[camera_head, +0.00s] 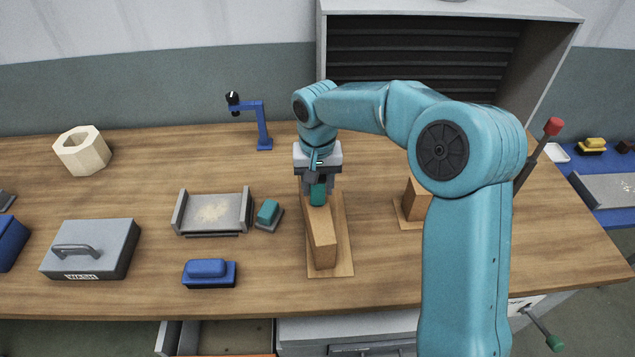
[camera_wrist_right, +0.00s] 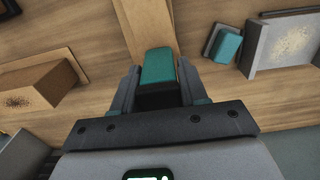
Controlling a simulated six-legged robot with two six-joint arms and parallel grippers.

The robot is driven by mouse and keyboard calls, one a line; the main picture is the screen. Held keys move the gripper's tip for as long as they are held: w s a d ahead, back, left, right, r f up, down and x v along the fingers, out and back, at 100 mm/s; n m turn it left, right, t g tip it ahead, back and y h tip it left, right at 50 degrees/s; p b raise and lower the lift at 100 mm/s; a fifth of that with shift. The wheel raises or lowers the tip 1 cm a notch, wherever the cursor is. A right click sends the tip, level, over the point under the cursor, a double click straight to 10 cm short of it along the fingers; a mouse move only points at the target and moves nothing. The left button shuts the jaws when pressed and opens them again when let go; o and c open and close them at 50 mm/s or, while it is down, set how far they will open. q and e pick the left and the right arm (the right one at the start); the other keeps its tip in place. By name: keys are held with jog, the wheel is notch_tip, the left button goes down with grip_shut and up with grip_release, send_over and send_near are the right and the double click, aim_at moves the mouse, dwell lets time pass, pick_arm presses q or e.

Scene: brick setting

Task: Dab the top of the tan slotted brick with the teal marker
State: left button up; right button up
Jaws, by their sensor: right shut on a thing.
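A long tan brick (camera_head: 320,240) lies on a thin wooden board (camera_head: 343,262) near the middle of the bench. I cannot make out a slot in it. My right gripper (camera_head: 318,182) is over the brick's far end, pointing down, shut on the teal marker (camera_head: 318,193). The marker also shows between the fingers in the right wrist view (camera_wrist_right: 158,66), with the tan brick (camera_wrist_right: 146,22) behind it. I cannot tell whether the marker's lower end touches the brick. My left gripper is in neither view.
A second tan block (camera_head: 415,203) stands to the right, partly hidden by my right arm. A teal-topped pad (camera_head: 268,213), a grey tray (camera_head: 212,212) and a blue block (camera_head: 209,273) lie left of the brick. A blue post (camera_head: 263,128) stands behind. A grey WASH box (camera_head: 92,250) is far left.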

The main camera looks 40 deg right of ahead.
jog(key=shift+r+p, duration=2.65)
jog(key=shift+r, duration=0.85)
jog(key=shift+f, duration=0.1)
jog(key=shift+s, duration=0.1)
jog(key=shift+s, duration=0.1)
